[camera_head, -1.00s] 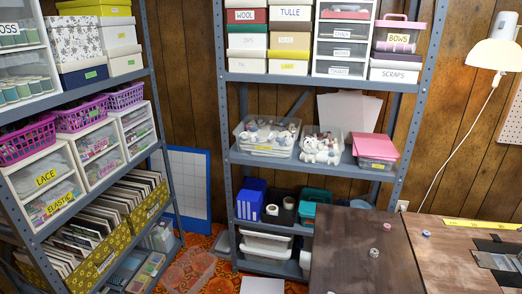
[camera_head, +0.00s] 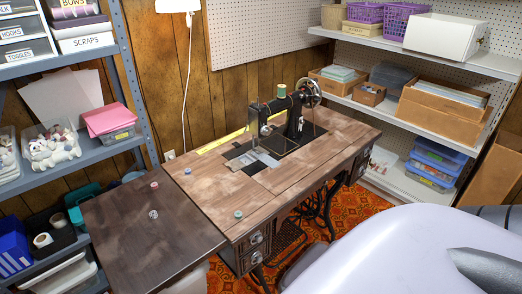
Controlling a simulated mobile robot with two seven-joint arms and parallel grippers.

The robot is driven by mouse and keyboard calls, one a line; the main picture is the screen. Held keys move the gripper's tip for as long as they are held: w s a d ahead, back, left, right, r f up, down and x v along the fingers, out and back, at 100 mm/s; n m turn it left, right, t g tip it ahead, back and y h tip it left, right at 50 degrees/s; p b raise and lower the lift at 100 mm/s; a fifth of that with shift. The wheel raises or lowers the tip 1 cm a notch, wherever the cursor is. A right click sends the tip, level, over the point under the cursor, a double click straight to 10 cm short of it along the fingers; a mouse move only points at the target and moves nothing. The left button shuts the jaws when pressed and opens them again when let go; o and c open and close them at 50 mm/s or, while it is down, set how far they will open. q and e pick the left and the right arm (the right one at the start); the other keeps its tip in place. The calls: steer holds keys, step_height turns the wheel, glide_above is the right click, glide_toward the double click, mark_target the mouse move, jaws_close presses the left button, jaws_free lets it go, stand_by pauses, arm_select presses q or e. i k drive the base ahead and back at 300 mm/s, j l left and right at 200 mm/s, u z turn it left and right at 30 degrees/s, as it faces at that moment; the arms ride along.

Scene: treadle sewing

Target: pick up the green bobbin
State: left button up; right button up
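A small green bobbin (camera_head: 238,215) lies on the wooden top of the sewing table (camera_head: 215,195), near its front edge and left of the sewing machine. The black treadle sewing machine (camera_head: 294,118) stands at the back of this table, with a green spool (camera_head: 282,90) on top. A blue bobbin (camera_head: 188,171) lies farther back on the table. A reddish bobbin (camera_head: 155,185) and a grey bobbin (camera_head: 153,214) lie on the darker left leaf (camera_head: 140,245).
A metal shelf with boxes and a pink folder (camera_head: 108,119) stands at the left. White shelves (camera_head: 440,134) with cardboard boxes (camera_head: 442,108) and purple baskets line the right wall. A yellow ruler strip (camera_head: 222,140) lies along the table's back edge. The tabletop around the green bobbin is clear.

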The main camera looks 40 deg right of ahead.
mark_target(238, 214)
steer(key=l+z, duration=0.2)
steer(key=z, duration=0.85)
steer(key=l, duration=0.25)
